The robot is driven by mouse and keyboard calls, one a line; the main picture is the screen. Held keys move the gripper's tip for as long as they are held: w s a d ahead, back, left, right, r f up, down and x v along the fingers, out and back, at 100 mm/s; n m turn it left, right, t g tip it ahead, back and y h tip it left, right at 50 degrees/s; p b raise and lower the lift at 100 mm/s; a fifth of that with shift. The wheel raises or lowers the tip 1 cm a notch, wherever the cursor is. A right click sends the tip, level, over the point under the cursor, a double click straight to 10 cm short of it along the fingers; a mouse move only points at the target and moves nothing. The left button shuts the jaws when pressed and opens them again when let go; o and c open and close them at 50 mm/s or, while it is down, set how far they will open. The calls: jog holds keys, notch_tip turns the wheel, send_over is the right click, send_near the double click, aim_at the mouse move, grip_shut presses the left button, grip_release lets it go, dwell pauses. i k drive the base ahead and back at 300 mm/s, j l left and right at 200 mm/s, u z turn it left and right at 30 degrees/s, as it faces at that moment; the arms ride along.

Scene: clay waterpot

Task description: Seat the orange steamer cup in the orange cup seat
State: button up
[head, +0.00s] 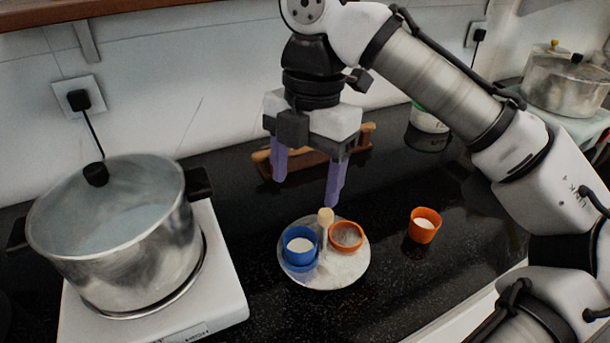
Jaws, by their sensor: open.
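The orange steamer cup (424,226) stands upright on the black counter, to the right of a round metal plate (345,276). It has something white inside. The orange cup seat (347,236) is a ring on the right side of the plate and holds no cup. A blue cup (299,244) with white contents sits in a blue seat on the plate's left side. A short tan post (325,219) stands between the two seats. My gripper (307,185), with purple fingers pointing down, is open and empty above and behind the plate, to the left of the orange cup.
A large lidded pot (120,235) stands on a white hot plate (218,290) at the left. A wooden rack (312,158) lies behind my gripper. A white container (430,120) stands at the back right, partly behind my arm. The counter around the orange cup is clear.

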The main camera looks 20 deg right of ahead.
aim_at(342, 255)
jog(key=k, duration=1)
